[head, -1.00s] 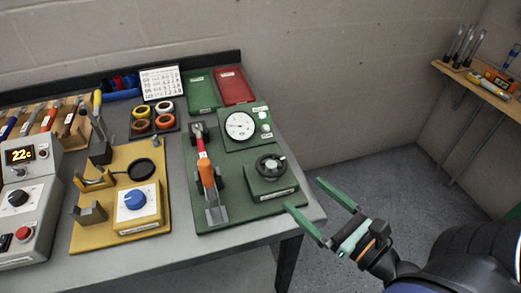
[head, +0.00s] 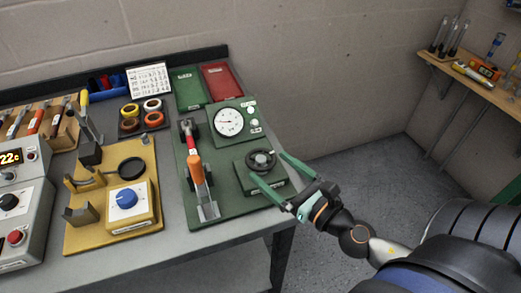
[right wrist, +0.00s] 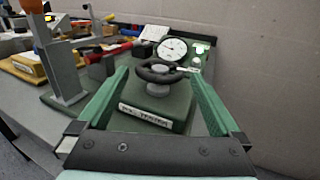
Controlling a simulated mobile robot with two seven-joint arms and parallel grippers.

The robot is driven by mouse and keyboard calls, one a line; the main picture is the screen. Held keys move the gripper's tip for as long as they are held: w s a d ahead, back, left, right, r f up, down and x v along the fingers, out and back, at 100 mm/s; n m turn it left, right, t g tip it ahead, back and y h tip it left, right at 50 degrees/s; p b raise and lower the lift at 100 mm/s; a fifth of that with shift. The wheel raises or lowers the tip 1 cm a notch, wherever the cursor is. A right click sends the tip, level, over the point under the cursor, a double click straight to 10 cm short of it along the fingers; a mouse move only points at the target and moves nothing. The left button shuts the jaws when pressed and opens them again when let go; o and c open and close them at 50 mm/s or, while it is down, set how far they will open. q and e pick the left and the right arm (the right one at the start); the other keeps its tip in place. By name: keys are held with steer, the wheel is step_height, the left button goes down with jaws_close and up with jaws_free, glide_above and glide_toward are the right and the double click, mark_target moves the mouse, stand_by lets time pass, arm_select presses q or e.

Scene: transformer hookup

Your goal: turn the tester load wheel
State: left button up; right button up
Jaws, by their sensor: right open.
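The tester is a green board (head: 215,206) at the right end of the bench. Its black load wheel (head: 261,160) sits on a green block, below a round white dial (head: 229,122). My right gripper (head: 268,168) is open, with its green fingers reaching in from the right at the block. In the right wrist view the wheel (right wrist: 159,72) stands on its grey hub ahead, between the two fingers (right wrist: 160,85). I see no contact with the wheel. My left gripper is not in view.
An orange-handled lever (head: 196,170) stands on the board left of the wheel. A yellow fixture with a blue knob (head: 126,198) is further left. Green (head: 189,88) and red (head: 222,82) trays lie behind. Open floor lies right of the bench.

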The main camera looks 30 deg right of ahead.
mark_target(272, 167)
steer(key=w, duration=0.1)
steer(key=w+p, duration=0.1)
steer(key=w, duration=0.1)
steer(key=shift+w+a+r, duration=0.1)
steer(key=shift+w+a, duration=0.05)
steer(key=shift+a, duration=0.05)
steer(key=shift+w+a+p, duration=0.15)
steer(key=shift+w+p, duration=0.35)
steer(key=shift+w, duration=0.25)
steer(key=shift+c, duration=0.2)
steer(key=c, duration=1)
steer(key=shift+f, duration=0.2)
steer(key=shift+c, duration=0.2)
